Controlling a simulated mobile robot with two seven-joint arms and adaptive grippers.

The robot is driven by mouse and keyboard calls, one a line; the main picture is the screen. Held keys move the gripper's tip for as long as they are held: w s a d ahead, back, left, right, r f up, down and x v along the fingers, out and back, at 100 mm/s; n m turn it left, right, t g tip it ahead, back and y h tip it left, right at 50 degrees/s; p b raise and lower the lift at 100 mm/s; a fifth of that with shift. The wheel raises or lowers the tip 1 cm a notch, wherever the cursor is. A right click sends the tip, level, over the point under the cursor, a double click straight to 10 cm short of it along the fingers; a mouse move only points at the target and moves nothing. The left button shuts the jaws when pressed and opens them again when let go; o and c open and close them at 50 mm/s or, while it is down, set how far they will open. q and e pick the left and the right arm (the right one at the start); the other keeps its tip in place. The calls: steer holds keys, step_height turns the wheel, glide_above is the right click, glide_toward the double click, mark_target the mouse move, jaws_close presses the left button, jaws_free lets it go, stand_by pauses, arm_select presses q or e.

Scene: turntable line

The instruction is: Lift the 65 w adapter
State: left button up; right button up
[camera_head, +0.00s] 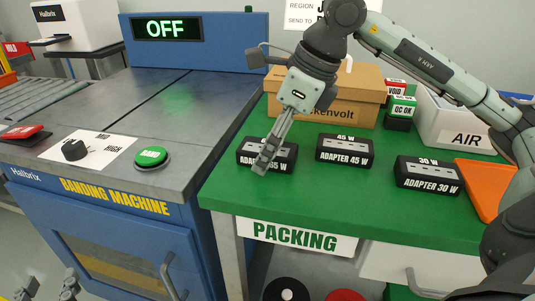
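The 65 W adapter (286,153) is a black block on the green packing table, at the left of a row of adapters. My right gripper (266,157) comes down from above, its fingers slanting across the adapter's front and hiding part of its label. The fingers are seen nearly edge-on, so I cannot tell their gap or whether they touch the adapter. The adapter appears to rest on the table. My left gripper (49,288) shows at the bottom left edge, with two fingertips apart and nothing between them.
The 45 W adapter (344,150) and 30 W adapter (428,177) stand to the right. A cardboard box (352,112) is behind.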

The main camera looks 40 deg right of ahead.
steer(key=c, duration=1.4)
